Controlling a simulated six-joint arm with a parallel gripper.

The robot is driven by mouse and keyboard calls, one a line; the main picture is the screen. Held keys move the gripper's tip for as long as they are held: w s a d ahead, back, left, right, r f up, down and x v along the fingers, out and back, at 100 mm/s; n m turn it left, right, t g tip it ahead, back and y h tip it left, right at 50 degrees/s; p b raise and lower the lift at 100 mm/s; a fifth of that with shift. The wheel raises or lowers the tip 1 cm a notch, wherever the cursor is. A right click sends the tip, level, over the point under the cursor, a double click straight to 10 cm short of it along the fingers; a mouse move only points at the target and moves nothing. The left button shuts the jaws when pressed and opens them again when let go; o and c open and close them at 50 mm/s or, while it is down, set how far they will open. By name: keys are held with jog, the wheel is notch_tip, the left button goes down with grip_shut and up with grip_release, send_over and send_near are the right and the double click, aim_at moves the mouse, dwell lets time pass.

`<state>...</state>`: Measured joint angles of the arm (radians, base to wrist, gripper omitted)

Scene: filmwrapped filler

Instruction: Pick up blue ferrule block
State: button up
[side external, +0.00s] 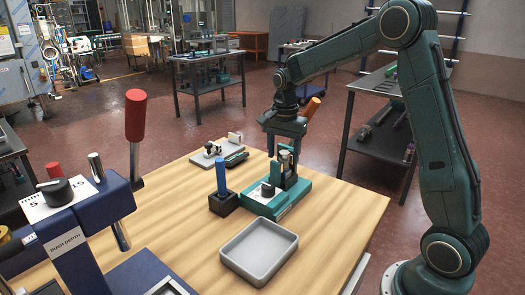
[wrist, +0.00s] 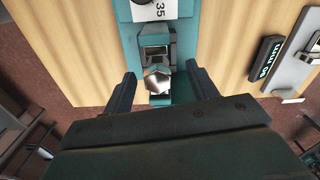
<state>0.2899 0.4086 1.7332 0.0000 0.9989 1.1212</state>
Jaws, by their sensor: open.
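The blue ferrule block appears to be the blue upright cylinder (side external: 221,178) standing in a small dark block (side external: 223,203) on the wooden table. It is left of a teal fixture (side external: 262,207) in the side view, and I cannot find it in the wrist view. My gripper (side external: 284,152) points down over the back of the teal fixture, to the right of and apart from the blue cylinder. In the wrist view my gripper (wrist: 163,76) is open, with the fixture's metal hex part (wrist: 157,82) seen between its fingers. Nothing is held.
A grey tray (side external: 260,252) sits at the table's front. A blue press (side external: 75,225) with a red-handled lever (side external: 135,115) stands at left. A small grey plate with a clamp (side external: 212,152) and a dark labelled bar (side external: 236,159) lie behind. Bare wood is right of the tray.

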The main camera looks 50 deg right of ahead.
jog(key=shift+s+f, duration=0.15)
jog(key=shift+f, duration=2.05)
grip_shut()
jog(key=shift+r, duration=0.15)
notch_tip(320, 180, up, 20)
